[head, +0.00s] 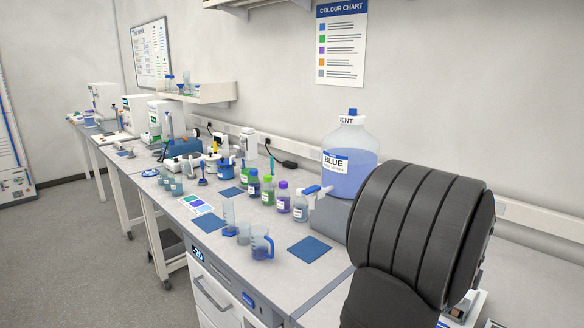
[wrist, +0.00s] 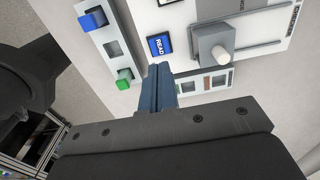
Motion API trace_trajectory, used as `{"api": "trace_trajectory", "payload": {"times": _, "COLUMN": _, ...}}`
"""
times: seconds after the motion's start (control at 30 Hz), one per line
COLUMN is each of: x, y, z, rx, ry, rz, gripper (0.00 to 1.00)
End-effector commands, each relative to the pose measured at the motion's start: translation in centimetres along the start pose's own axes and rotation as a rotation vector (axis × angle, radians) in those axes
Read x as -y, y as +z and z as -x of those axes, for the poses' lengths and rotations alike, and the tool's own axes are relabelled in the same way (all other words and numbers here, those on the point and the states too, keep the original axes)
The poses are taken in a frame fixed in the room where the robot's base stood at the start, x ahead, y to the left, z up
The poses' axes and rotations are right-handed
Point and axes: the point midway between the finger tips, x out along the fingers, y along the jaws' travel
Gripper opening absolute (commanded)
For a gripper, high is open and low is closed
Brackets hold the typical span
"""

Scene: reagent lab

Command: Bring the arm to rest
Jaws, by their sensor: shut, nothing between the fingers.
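My gripper (wrist: 157,72) shows in the wrist view with its two blue-grey fingers together and nothing between them. It points at a white instrument (wrist: 190,25) with a blue READ button (wrist: 160,46) just beyond the fingertips. I cannot tell how far apart the fingertips and the instrument are. In the head view a large dark ribbed part of my arm fills the right side, and the gripper itself is not visible there.
A grey block with a pale knob (wrist: 217,50) stands on the instrument, beside a strip with blue (wrist: 93,21) and green (wrist: 124,78) pieces. The bench (head: 185,212) holds a large BLUE bottle (head: 348,165), several small bottles and a blue-handled jug (head: 262,243). Blue mats lie between them.

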Motion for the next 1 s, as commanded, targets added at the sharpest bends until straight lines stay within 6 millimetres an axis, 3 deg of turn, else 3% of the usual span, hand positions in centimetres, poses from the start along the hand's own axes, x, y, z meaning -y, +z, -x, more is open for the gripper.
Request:
{"api": "trace_trajectory", "payload": {"times": 0.47, "x": 0.0, "y": 0.0, "z": 0.1, "rx": 0.000, "ry": 0.001, "rz": 0.000, "gripper": 0.00}}
{"api": "trace_trajectory", "payload": {"times": 1.0, "x": 0.0, "y": 0.0, "z": -6.0, "rx": 0.000, "ry": 0.002, "rz": 0.000, "gripper": 0.00}}
